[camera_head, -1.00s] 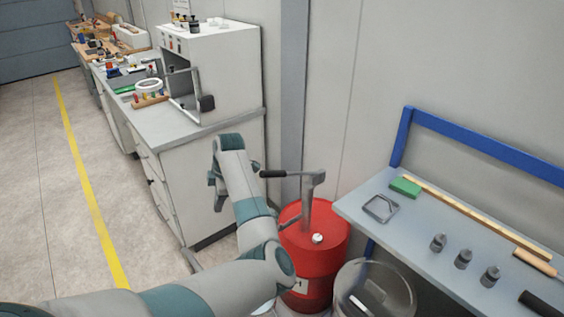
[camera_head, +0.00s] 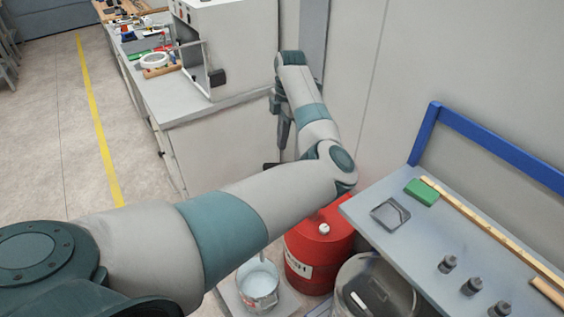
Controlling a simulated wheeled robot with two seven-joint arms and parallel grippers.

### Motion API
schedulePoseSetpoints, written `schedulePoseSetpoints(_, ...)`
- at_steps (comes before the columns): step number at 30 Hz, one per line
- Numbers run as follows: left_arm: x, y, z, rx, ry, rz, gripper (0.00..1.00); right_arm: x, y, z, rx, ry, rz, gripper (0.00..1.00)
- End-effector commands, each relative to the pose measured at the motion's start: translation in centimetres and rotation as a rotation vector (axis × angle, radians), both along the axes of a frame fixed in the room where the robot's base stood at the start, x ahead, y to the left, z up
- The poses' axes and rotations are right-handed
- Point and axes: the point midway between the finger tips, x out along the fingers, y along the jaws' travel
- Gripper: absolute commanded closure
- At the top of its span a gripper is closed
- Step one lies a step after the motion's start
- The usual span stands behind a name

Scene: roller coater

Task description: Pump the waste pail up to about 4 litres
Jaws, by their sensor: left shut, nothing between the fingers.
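The red drum (camera_head: 318,250) stands on the floor with a white cap (camera_head: 324,229) on its top. Its pump is mostly hidden behind my left arm; a dark end of the pump handle (camera_head: 270,167) shows beside the arm. The pail (camera_head: 258,287) stands on a low light platform (camera_head: 232,297) in front of the drum, with pale contents inside; I cannot read its level. My left gripper (camera_head: 283,140) hangs pointing down just above the handle end, shut and empty. I cannot tell whether it touches the handle. My right gripper is out of view.
A clear bin (camera_head: 385,290) stands right of the drum. A grey bench (camera_head: 400,240) with a green block (camera_head: 421,192), a blue rail and several small dark weights is at right. A white cabinet (camera_head: 235,40) stands on the left counter. The floor at left is clear.

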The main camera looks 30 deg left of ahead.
Motion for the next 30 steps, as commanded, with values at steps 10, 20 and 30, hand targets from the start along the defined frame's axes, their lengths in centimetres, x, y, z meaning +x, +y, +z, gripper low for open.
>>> schedulePoseSetpoints(10, 0.0, 0.0, -0.2, 0.001, -0.001, 0.0, 1.0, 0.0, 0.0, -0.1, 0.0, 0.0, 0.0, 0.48)
schedulePoseSetpoints(20, -0.2, 0.1, -2.4, 0.001, -0.001, 0.0, 1.0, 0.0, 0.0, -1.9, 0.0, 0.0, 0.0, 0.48)
schedulePoseSetpoints(30, -0.5, 0.3, -5.8, 0.001, -0.001, 0.0, 1.0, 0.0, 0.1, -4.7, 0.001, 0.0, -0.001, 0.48)
